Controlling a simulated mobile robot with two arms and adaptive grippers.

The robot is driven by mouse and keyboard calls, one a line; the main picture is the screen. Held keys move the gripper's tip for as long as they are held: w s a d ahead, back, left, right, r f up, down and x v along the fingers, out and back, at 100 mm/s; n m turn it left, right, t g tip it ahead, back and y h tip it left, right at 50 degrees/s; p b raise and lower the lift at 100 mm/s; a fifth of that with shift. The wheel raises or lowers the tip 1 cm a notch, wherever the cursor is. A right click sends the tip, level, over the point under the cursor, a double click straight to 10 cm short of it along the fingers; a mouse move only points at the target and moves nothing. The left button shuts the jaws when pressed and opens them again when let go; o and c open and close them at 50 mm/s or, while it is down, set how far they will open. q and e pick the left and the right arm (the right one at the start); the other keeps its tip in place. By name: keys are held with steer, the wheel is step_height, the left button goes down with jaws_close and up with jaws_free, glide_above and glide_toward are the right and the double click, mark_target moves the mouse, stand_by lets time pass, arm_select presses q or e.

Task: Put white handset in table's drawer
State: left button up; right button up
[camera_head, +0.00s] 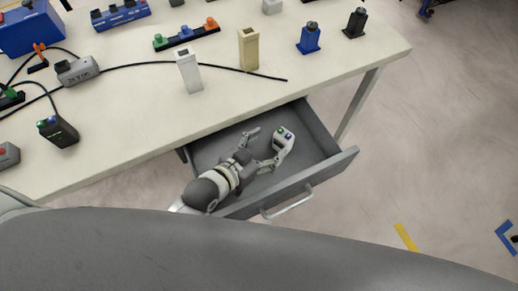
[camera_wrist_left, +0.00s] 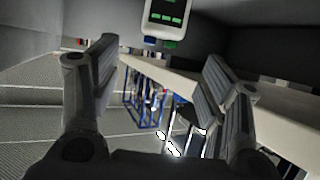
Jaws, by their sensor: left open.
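The open grey drawer (camera_head: 318,125) juts out from under the front edge of the table (camera_head: 130,115). The white handset (camera_head: 284,137), with green and blue buttons, is inside the drawer's outline, near its middle. My left gripper (camera_head: 262,149) reaches into the drawer with its fingers spread open, and the handset is just beyond the fingertips, close to the right-hand finger. In the left wrist view, the handset (camera_wrist_left: 166,20) shows at the top, past the open fingers (camera_wrist_left: 160,62), and does not appear gripped. Whether it touches the drawer floor is unclear. My right gripper is not in view.
The drawer handle (camera_head: 288,203) is on the front panel. On the tabletop stand a white block (camera_head: 189,72), a beige block (camera_head: 249,50), a blue device (camera_head: 309,38) and a black cable (camera_head: 215,66). The floor at right is mostly clear.

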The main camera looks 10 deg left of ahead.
arm_select(q)
steer(key=shift+v, duration=1.45)
